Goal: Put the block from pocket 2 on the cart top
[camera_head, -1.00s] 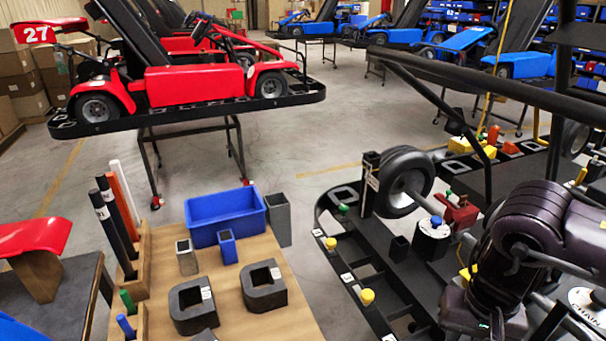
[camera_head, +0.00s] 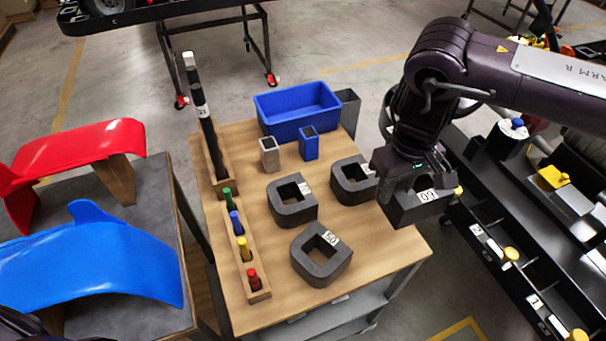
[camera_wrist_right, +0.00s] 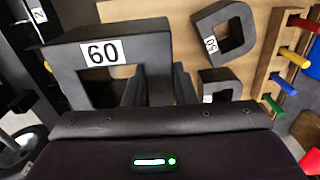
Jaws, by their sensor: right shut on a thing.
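My right gripper (camera_head: 405,190) is shut on a dark grey block (camera_head: 418,210) with a white label reading 60. The block also shows, with its square opening, in the right wrist view (camera_wrist_right: 120,55). It hangs at the right edge of the wooden cart top (camera_head: 378,252); its exact height above the wood is unclear. Three similar dark blocks lie on the cart top: one at the back (camera_head: 350,188), one left of it (camera_head: 280,212), and a front one labelled 50 (camera_head: 312,270). Pocket label 2 (camera_head: 476,230) is on the black kart frame at right. My left gripper is out of view.
A blue bin (camera_head: 296,124), a blue cup (camera_head: 309,146) and a grey cup (camera_head: 270,158) stand at the cart's back. Wooden racks with rods and coloured pegs (camera_head: 239,240) line its left side. Bare wood lies at the front right. A table with red and blue panels stands left.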

